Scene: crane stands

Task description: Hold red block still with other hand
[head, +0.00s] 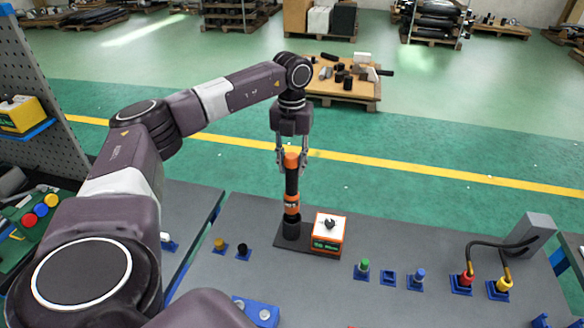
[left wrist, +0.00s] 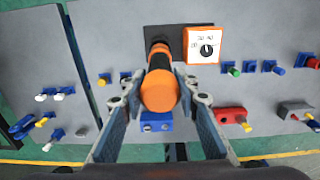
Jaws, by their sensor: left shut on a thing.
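My left gripper (head: 292,158) is shut on the orange top of a black-and-orange upright tool (head: 292,185). The tool stands in a dark round holder on a black plate (head: 280,243). In the left wrist view the gripper (left wrist: 160,105) has a finger on each side of the tool's orange end (left wrist: 159,92). A red block (left wrist: 232,115) with a yellow peg lies on the table, apart from the gripper. Nothing is seen holding it. My right gripper is not in view.
An orange-and-white dial box (head: 328,232) sits beside the tool. Green (head: 363,268) and blue (head: 417,277) pegs stand in blue holders on the grey table. Red and yellow plugs with black cables (head: 500,243) are at the right.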

